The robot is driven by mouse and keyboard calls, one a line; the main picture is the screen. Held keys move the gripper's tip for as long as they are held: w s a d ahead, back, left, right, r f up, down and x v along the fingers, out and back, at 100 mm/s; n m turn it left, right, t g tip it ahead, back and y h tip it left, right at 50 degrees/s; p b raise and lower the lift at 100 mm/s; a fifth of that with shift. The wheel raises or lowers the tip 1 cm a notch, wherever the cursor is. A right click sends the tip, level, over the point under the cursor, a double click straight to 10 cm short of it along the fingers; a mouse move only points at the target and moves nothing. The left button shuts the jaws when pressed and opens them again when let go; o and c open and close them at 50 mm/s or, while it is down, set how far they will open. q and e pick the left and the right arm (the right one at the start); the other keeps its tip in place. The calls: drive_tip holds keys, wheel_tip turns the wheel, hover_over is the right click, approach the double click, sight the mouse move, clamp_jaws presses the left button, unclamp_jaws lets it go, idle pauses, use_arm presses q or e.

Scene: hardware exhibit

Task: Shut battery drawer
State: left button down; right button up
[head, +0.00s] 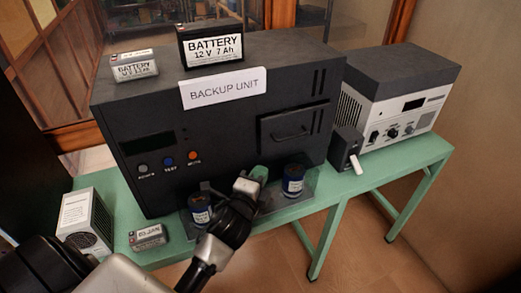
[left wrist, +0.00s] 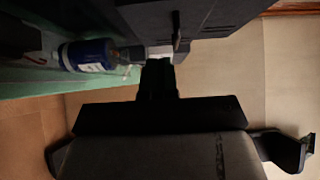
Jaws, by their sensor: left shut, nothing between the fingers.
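The black backup unit (head: 215,125) stands on a green bench. Its battery drawer (head: 293,128), a black front with a bar handle, is at the right of the unit's face. The drawer front looks slightly proud of the face; how far it is out is hard to tell. The drawer handle also shows in the left wrist view (left wrist: 177,30), ahead of my fingers. My left gripper (head: 252,181) is shut and empty, low in front of the unit and below the drawer. Its dark fingers show in the left wrist view (left wrist: 158,70). My right gripper is not in view.
Blue cans stand before the unit, one left (head: 200,209) and one right (head: 293,180) of my gripper. Batteries sit on top (head: 212,45). A small black box (head: 345,148) and a grey-white device (head: 400,105) stand to the right. A small battery (head: 148,237) lies at left.

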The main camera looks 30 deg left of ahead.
sight(257, 146)
use_arm(q)
drive_tip(key=w, duration=0.4)
drive_tip(key=shift+w+a+p, duration=0.3)
drive_tip(key=shift+a+p, duration=0.05)
drive_tip(key=shift+a, duration=0.05)
drive_tip(key=shift+w+a+p, duration=0.55)
drive_tip(key=shift+w+a, duration=0.65)
drive_tip(key=shift+w, duration=0.05)
drive_tip(key=shift+w+a+f, duration=0.1)
drive_tip(key=shift+w+a, duration=0.05)
drive_tip(key=shift+a, duration=0.1)
drive_tip(key=shift+w+a+f, duration=0.1)
drive_tip(key=shift+w+a, duration=0.7)
drive_tip(key=shift+a, duration=0.35)
drive_tip(key=shift+s+r, duration=0.1)
drive_tip(key=shift+r, duration=0.25)
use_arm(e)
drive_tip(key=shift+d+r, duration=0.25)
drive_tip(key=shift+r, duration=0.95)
